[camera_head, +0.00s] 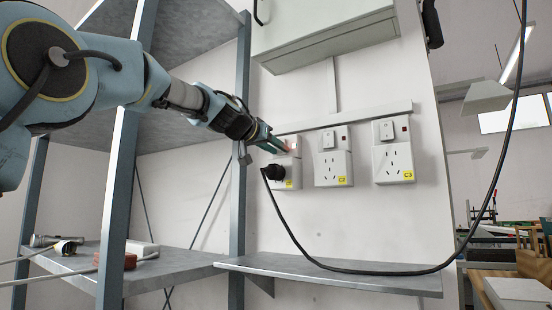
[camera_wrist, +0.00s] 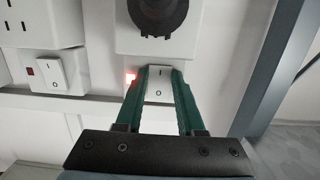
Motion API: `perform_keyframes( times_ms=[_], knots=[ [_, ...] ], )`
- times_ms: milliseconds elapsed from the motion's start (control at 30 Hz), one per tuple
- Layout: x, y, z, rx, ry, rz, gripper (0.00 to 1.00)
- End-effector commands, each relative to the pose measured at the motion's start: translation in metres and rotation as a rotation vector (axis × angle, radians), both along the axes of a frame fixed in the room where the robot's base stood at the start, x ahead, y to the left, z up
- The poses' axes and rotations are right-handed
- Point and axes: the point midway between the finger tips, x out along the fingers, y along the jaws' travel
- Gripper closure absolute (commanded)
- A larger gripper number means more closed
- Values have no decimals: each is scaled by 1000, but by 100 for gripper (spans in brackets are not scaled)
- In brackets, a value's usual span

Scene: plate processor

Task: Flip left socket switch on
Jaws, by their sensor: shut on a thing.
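The left socket (camera_head: 292,170) is on the wall with a black plug (camera_head: 275,172) in it; the plug also shows at the top of the wrist view (camera_wrist: 158,14). Its white rocker switch (camera_wrist: 159,88), marked I and O, is between my green fingers. My gripper (camera_wrist: 160,71) is shut on the switch, with a fingertip at each side. In the head view my gripper (camera_head: 283,149) reaches the left socket's upper part and hides most of the switch. A small light (camera_wrist: 130,78) beside the switch glows bright red.
The middle socket (camera_head: 332,168) and right socket (camera_head: 393,161) are to the right, with unlit indicators. A black cable (camera_head: 375,270) hangs from the plug across a grey shelf (camera_head: 330,277). A shelf post (camera_head: 239,160) stands close to my wrist. A wall cabinet (camera_head: 325,40) is above.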

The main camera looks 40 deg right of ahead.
Motion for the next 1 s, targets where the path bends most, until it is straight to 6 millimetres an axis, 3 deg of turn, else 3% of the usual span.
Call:
perform_keyframes(
  times_ms=[267,300,567,833,1000],
  knots=[
    [0,0,1,-3,-1,1,100],
    [0,0,1,-2,-1,1,61],
    [0,0,1,-1,0,0,32],
    [0,2,0,0,0,1,32],
    [-4,19,1,-2,-1,2,32]
  ],
)
